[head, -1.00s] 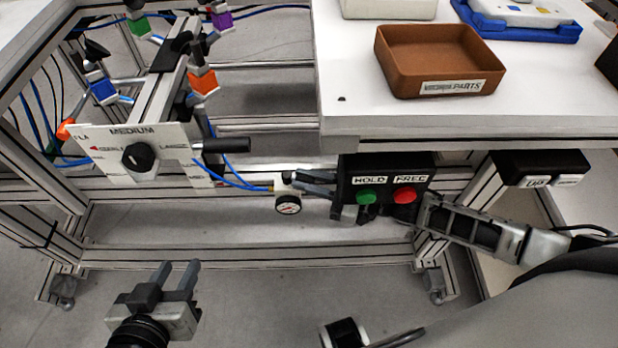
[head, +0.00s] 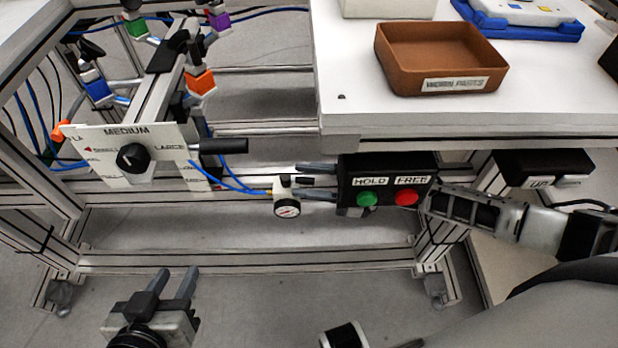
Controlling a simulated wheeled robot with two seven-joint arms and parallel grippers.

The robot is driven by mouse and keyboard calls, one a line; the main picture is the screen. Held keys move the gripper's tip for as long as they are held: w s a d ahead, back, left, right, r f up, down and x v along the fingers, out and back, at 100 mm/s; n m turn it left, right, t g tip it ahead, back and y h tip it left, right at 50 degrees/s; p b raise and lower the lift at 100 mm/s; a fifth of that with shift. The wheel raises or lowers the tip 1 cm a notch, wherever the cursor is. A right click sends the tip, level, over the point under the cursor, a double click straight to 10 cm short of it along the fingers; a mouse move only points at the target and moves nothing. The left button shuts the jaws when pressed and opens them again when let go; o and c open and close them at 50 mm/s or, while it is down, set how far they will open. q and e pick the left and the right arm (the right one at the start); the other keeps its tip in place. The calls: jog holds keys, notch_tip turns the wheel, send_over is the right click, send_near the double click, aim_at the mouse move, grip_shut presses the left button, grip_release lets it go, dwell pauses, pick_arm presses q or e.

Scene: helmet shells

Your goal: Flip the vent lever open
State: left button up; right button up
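The small white valve body (head: 281,187) sits on the frame rail, with a round pressure gauge (head: 287,208) below it. A short black lever (head: 301,181) sticks out to the right from the valve, roughly level; I take it for the vent lever. My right gripper (head: 304,182) reaches in from the right behind the HOLD/FREE button box, which hides its body. Its two grey fingers point left, one above and one below the lever, apart from each other. I cannot tell whether either touches it. My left gripper (head: 176,280) is open and empty, low at the left.
The button box (head: 388,165) with green and red buttons hangs under the table edge. A size plate with a black knob (head: 131,157) and a black handle (head: 223,146) stands left of the valve. Blue tubing (head: 228,180) runs to it. A brown parts tray (head: 441,60) is above.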

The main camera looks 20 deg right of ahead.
jog(key=shift+d, duration=0.1)
jog(key=v, duration=1.5)
jog(key=shift+s+d, duration=0.25)
jog(key=shift+d, duration=0.1)
